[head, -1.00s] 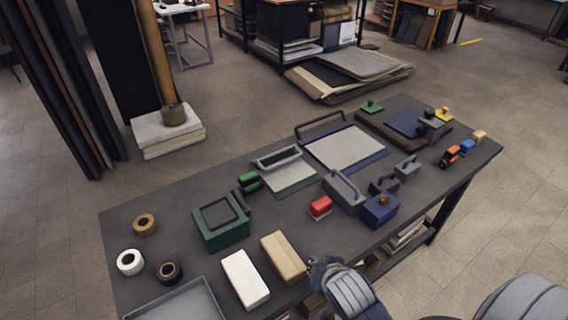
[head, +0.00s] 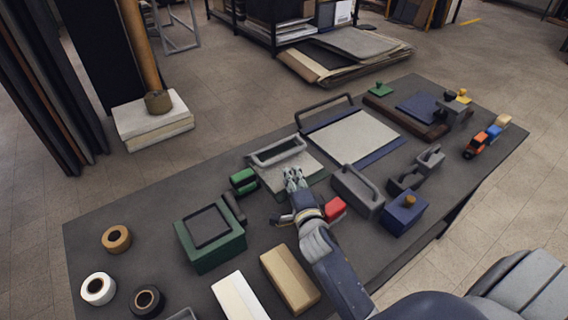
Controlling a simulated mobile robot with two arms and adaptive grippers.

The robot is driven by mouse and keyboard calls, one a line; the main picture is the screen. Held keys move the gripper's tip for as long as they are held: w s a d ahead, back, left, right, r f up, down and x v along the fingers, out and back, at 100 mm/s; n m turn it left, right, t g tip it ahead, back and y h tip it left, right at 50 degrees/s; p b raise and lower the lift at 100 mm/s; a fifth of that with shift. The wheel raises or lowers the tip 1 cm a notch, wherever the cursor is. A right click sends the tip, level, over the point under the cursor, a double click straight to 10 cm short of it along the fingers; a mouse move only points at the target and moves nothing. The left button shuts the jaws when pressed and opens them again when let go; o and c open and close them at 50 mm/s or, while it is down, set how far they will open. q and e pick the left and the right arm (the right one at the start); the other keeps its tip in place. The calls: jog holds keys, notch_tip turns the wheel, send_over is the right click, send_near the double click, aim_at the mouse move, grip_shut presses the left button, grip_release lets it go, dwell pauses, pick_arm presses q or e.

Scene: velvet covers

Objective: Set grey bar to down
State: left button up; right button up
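A light grey bar (head: 277,150) shaped like a frame stands raised along the back edge of a small board with a pale sheet (head: 302,160). A second, darker grey bar (head: 323,109) stands raised behind a larger navy board with a cream sheet (head: 353,136). My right gripper (head: 293,175) is over the front part of the small board, just in front of the light grey bar. A gap shows between the gripper and that bar. Its fingers are too small to tell open from shut. My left gripper is not in view.
A red block (head: 335,209) sits close to the right of my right wrist. A green box (head: 212,240), a small green block (head: 243,181), grey handled tools (head: 358,190) and a navy box (head: 404,213) stand around. Tape rolls (head: 117,239) lie at left.

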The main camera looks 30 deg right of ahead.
aim_at(284, 158)
jog(key=shift+s, duration=0.15)
jog(key=shift+w, duration=0.2)
jog(key=x, duration=0.9)
jog(key=shift+f+p, duration=0.15)
jog(key=shift+p, duration=0.2)
jog(key=shift+w+d+f, duration=0.15)
jog(key=shift+w, duration=0.4)
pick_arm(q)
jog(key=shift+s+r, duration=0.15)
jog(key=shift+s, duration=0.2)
pick_arm(e)
jog(key=shift+w, duration=0.2)
jog(key=shift+c, duration=0.2)
grip_shut()
